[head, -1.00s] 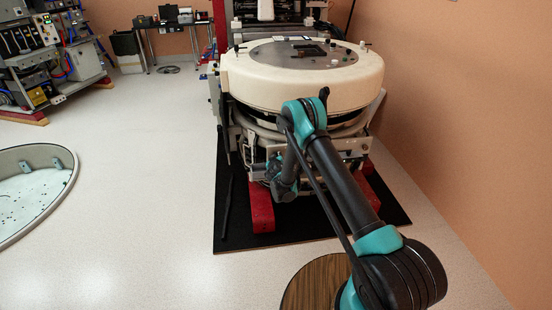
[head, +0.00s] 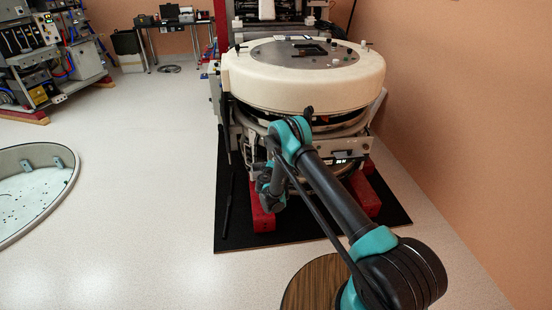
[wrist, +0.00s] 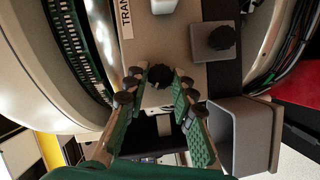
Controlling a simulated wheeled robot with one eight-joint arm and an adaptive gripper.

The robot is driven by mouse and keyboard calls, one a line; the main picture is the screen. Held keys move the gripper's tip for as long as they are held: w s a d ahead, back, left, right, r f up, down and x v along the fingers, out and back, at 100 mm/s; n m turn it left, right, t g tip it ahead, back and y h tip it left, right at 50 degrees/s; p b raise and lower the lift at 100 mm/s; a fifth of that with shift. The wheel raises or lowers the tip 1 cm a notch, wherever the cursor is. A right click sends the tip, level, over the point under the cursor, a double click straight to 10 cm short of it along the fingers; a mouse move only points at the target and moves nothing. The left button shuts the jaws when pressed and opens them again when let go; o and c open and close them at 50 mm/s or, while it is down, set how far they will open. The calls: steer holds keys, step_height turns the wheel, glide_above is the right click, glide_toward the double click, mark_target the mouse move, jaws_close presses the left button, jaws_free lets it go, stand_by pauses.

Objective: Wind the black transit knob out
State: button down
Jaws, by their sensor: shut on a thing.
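In the wrist view, the black transit knob (wrist: 160,75) sits between the fingertips of my gripper (wrist: 161,80). The green-padded fingers are shut on it from both sides. The knob is in front of a beige panel (wrist: 180,55) with a partly visible label starting "TRAN" (wrist: 126,18). Whether the knob still touches the panel cannot be told. In the head view, my arm reaches to the front of the round white gantry (head: 300,85); the knob and fingertips cannot be made out there.
A second black knob (wrist: 222,38) sits on a grey block to the right. An open grey box (wrist: 268,125) is close to my right finger. Cables (wrist: 290,50) run at the upper right.

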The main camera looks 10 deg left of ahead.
steer(key=shift+s+n, duration=0.1)
steer(key=shift+n, duration=0.5)
steer(key=c, duration=1.3)
jaws_free()
steer(key=shift+o, duration=0.2)
steer(key=shift+o, duration=1.4)
step_height(320, 180, up, 8)
steer(key=shift+d+t, duration=0.15)
steer(key=shift+t, duration=0.15)
steer(key=shift+r, duration=0.4)
steer(key=shift+c, duration=1.4)
steer(key=shift+r, duration=0.6)
